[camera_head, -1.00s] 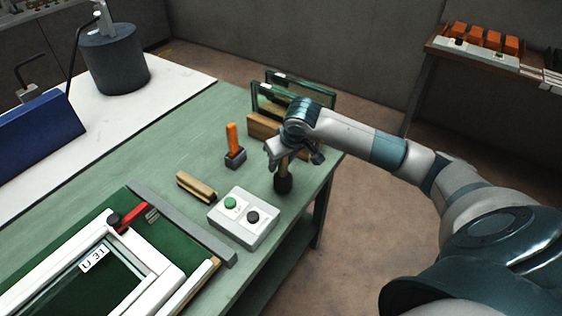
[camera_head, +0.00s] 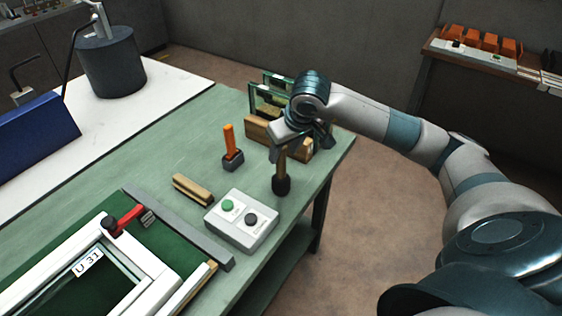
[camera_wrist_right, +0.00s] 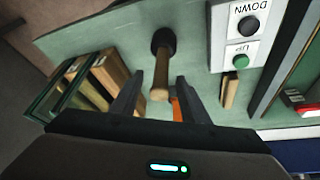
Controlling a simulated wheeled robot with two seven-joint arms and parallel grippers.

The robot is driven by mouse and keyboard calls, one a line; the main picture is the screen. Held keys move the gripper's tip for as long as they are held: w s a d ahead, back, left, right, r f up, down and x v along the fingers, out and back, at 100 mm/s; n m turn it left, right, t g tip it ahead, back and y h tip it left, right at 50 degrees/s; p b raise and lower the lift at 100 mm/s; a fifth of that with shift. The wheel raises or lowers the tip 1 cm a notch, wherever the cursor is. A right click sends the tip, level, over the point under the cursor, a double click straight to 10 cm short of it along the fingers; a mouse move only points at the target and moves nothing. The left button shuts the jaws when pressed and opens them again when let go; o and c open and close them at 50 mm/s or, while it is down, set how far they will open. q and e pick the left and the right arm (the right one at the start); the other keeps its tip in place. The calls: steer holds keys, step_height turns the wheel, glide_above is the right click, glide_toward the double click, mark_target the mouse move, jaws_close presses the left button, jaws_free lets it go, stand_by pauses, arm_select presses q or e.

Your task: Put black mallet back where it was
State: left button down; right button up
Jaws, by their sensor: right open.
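The black mallet, with a black head (camera_head: 281,186) and a wooden handle (camera_head: 281,162), stands upright on its head near the right edge of the green table. My right gripper (camera_head: 300,146) is open above it, at the level of the handle's upper end. In the right wrist view the handle (camera_wrist_right: 161,78) shows between the two open fingers (camera_wrist_right: 158,90), with a gap on each side. The top of the handle is partly hidden by the gripper in the head view. My left gripper is not in view.
An orange-handled mallet (camera_head: 229,141) stands to the left. A button box (camera_head: 241,222) and a wooden brush-like block (camera_head: 193,189) lie nearer. A wooden rack with glass panes (camera_head: 262,128) stands behind my gripper. A white frame (camera_head: 150,262) lies front left.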

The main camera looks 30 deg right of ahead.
steer(key=shift+b+v, duration=0.4)
steer(key=shift+v, duration=1.95)
steer(key=shift+f, duration=0.1)
